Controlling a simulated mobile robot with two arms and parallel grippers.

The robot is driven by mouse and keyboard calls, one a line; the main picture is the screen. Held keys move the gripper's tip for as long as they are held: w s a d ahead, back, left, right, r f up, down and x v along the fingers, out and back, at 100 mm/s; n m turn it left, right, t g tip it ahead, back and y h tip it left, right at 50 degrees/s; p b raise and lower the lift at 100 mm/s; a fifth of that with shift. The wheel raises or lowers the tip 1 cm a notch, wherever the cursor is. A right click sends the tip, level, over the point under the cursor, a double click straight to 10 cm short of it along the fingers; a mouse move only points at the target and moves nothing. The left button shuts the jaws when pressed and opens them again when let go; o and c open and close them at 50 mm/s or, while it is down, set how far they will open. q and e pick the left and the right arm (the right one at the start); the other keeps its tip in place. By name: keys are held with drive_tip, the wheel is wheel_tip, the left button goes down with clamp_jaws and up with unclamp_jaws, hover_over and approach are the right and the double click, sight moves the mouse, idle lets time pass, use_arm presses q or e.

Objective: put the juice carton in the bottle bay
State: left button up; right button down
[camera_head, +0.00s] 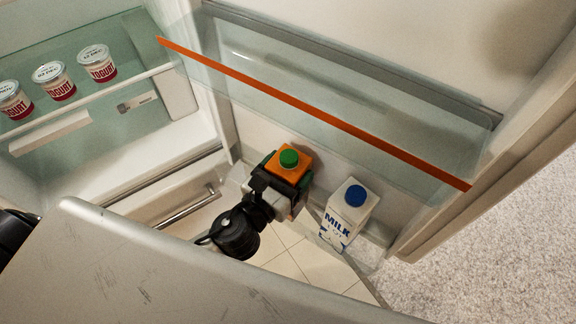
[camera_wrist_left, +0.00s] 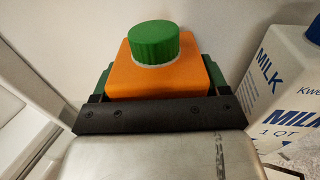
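The orange juice carton (camera_head: 288,164) with a green cap is upright, close to the white inner wall of the door. It also shows in the left wrist view (camera_wrist_left: 160,77). My left gripper (camera_head: 284,179) is around it, with a finger at each side, and looks shut on it. The bottle bay (camera_head: 377,232) is low on the door, under the clear shelf. A milk carton (camera_head: 348,212) with a blue cap stands there, right of the juice carton with a gap between. The juice carton's base is hidden, so I cannot tell whether it rests on the bay floor. My right gripper is not in view.
Several yogurt cups (camera_head: 54,80) stand on a glass shelf at the upper left. A large grey surface hides the lower left of the head view.

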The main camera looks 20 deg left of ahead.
use_arm(q)
drive_tip(key=o, duration=0.4)
drive_tip(key=shift+o, duration=0.2)
drive_tip(key=shift+r, duration=0.1)
drive_tip(key=b+v, duration=0.4)
drive_tip(key=v, duration=0.8)
drive_tip(key=shift+r, duration=0.1)
